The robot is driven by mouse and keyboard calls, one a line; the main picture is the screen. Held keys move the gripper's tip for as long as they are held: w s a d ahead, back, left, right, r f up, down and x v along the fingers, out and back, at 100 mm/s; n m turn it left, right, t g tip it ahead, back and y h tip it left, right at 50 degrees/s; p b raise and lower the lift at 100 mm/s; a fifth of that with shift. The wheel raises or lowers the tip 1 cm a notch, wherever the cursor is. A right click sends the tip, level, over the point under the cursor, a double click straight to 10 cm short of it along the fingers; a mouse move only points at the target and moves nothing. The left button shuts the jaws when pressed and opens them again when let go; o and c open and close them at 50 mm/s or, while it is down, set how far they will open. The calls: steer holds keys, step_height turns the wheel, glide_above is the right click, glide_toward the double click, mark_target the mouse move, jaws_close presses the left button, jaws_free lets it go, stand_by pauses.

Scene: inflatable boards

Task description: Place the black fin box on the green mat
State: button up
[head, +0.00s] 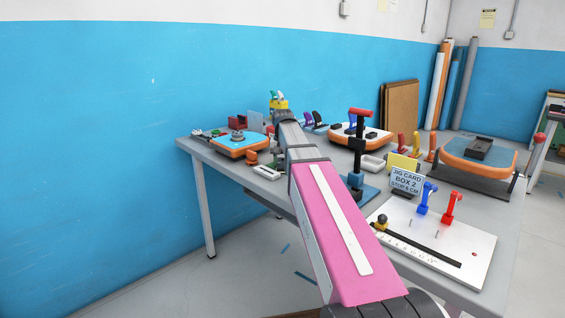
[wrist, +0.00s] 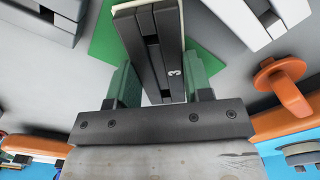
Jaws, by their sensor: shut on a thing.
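A black fin box (wrist: 155,38) with slots and a white figure 3 on it sits between the green fingers of my gripper (wrist: 163,85) in the wrist view. The gripper is shut on it. The green mat (wrist: 112,45) lies behind the fin box, showing on its left and in a small patch on its right; the box covers its middle. I cannot tell whether the box touches the mat. In the head view my pink and grey arm reaches over the table, and I cannot make out the gripper or the mat there.
An orange knob-like part (wrist: 283,82) is close on the right in the wrist view, with a white slotted piece (wrist: 262,18) above it. In the head view, a white ruled board (head: 470,252), a jig card (head: 407,182) and a red-topped stand (head: 358,150) are right of my arm.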

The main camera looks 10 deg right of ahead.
mark_target(282, 163)
steer(key=shift+f, duration=0.15)
steer(key=o, duration=1)
steer(key=shift+c, duration=0.2)
step_height(282, 163, up, 12)
steer(key=shift+r, duration=0.2)
